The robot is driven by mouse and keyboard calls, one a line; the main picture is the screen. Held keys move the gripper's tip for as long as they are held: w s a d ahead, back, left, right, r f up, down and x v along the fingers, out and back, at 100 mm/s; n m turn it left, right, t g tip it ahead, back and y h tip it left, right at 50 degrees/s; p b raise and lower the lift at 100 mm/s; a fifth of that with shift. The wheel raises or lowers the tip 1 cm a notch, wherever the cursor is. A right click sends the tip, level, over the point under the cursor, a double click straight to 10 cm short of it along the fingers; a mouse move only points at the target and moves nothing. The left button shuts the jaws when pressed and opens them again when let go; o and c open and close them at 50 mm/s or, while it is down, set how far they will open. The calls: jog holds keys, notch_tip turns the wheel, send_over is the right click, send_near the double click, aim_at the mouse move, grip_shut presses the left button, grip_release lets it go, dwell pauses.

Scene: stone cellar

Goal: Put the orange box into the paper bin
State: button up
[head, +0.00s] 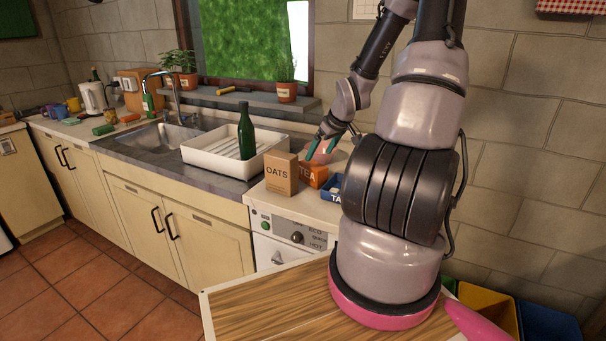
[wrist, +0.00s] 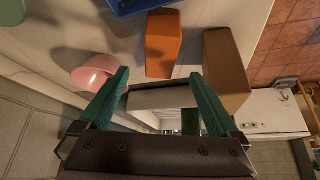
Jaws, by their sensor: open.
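The orange box (head: 313,174), lettered TEA, stands on the white worktop beside the brown oats box (head: 281,173). In the wrist view the orange box (wrist: 163,43) lies beyond the fingertips, apart from them. My gripper (head: 324,140) is open above the back of the worktop, behind the orange box; its teal fingers (wrist: 158,73) show with nothing held between them. Bins stand on the floor at the lower right: a green one (head: 448,282), a yellow one (head: 488,308) and a blue one (head: 547,322). No label shows, so I cannot tell which is for paper.
A round pink thing (wrist: 93,76) sits near the left finger, and the brown box (wrist: 226,68) near the right. A blue box (head: 334,190) stands right of the orange box. A white dish tray (head: 207,157) holds a green bottle (head: 246,133).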

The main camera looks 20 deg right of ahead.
aim_at(310, 172)
jog(key=x, duration=1)
jog(key=shift+w+f, duration=0.1)
jog(key=shift+f, duration=0.05)
jog(key=shift+f, duration=0.3)
dwell(0.5)
grip_shut()
notch_tip(310, 172, up, 10)
jog(key=shift+r, duration=0.3)
